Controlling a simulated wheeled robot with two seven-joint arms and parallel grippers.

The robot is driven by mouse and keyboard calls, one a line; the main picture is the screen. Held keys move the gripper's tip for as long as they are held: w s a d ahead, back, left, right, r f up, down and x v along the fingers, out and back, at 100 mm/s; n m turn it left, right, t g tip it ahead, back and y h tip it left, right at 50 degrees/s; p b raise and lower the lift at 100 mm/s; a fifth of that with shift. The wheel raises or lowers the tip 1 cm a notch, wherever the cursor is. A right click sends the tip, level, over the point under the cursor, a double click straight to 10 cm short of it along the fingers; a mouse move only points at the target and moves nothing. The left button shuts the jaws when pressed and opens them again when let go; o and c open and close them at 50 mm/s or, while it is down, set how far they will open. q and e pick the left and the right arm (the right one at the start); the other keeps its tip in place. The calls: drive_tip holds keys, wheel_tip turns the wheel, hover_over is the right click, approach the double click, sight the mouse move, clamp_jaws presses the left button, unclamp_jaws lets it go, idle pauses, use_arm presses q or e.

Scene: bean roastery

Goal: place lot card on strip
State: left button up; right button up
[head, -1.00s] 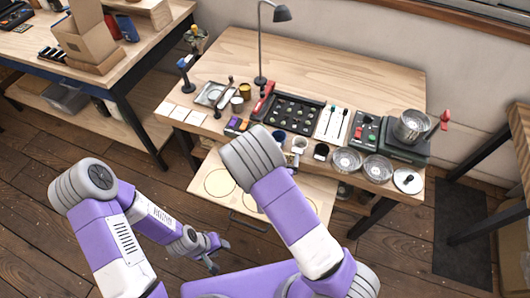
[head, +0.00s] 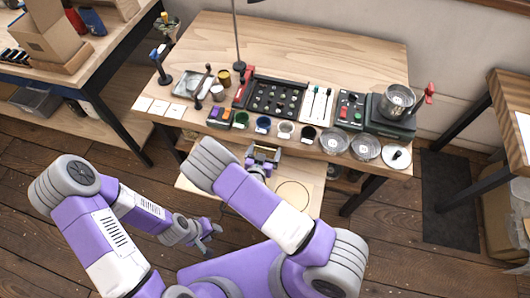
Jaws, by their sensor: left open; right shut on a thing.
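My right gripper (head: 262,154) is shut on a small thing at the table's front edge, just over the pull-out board. It is too small and partly covered to make out clearly; it may be the lot card. Three white squares (head: 160,107) lie in a row at the table's front left corner; they may be the strip. A small holder with purple and orange pieces (head: 219,115) stands between them and the row of cups, left of my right gripper. My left gripper (head: 210,228) is open and empty, low in front of the table.
A black tray of small items (head: 276,97) lies mid-table. Small cups (head: 263,125) and glass dishes (head: 334,142) line the front edge. A lamp pole (head: 238,40) stands behind. The table's back is clear. A scale with a metal pot (head: 397,101) stands right.

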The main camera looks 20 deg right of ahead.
drive_tip(key=shift+f, duration=0.3)
drive_tip(key=shift+f, duration=0.1)
drive_tip(key=o, duration=0.7)
drive_tip(key=shift+s+a+r, duration=0.2)
drive_tip(key=shift+s+r, duration=0.05)
drive_tip(key=p+v, duration=0.1)
drive_tip(key=v, duration=1)
drive_tip(key=shift+s+r+p, duration=0.1)
drive_tip(key=shift+p, duration=0.3)
